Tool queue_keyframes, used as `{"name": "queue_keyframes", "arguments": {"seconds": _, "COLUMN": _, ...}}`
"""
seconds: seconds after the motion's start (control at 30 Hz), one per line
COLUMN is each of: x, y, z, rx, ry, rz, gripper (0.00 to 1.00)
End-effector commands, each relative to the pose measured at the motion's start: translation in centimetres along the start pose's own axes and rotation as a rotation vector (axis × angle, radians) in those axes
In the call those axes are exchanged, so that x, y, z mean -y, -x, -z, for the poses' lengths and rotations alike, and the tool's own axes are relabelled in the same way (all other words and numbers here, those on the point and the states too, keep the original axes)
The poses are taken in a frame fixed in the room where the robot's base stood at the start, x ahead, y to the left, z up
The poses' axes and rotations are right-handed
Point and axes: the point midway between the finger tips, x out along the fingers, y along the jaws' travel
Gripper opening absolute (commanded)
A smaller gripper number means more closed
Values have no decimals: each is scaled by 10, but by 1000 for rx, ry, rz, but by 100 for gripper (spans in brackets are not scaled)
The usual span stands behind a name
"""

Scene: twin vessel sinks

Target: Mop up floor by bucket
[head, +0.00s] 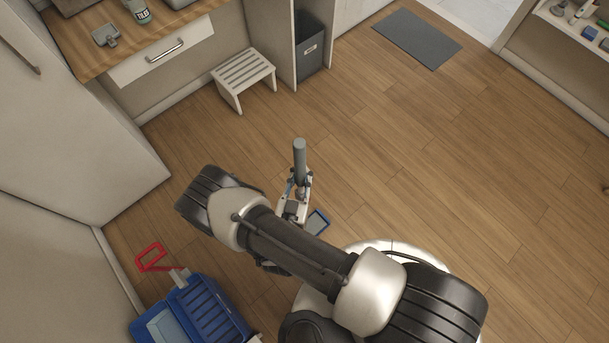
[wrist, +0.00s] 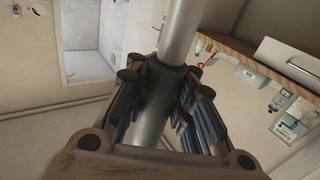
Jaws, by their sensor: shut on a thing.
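My gripper (head: 296,190) is shut on the grey mop handle (head: 299,155), whose upper end rises above the fingers. The wrist view shows the handle (wrist: 178,30) running between the two fingers (wrist: 165,95). A small blue-edged piece, which looks like part of the mop head (head: 318,221), shows near the floor just right of the gripper; my arm hides the rest.
A white slatted stool (head: 244,76) stands by the wooden counter (head: 120,50) at the upper left. A dark bin (head: 311,47) sits in an open cabinet. A grey mat (head: 417,38) lies at the upper right. The wooden floor to the right is clear.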

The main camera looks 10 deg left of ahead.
Motion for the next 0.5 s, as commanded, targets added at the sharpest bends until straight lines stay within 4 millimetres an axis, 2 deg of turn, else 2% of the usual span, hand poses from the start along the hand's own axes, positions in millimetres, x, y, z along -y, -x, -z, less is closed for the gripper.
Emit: {"name": "queue_keyframes", "arguments": {"seconds": 0.5, "x": 21, "y": -14, "z": 1, "rx": -4, "ry": -7, "rz": 0, "gripper": 0}}
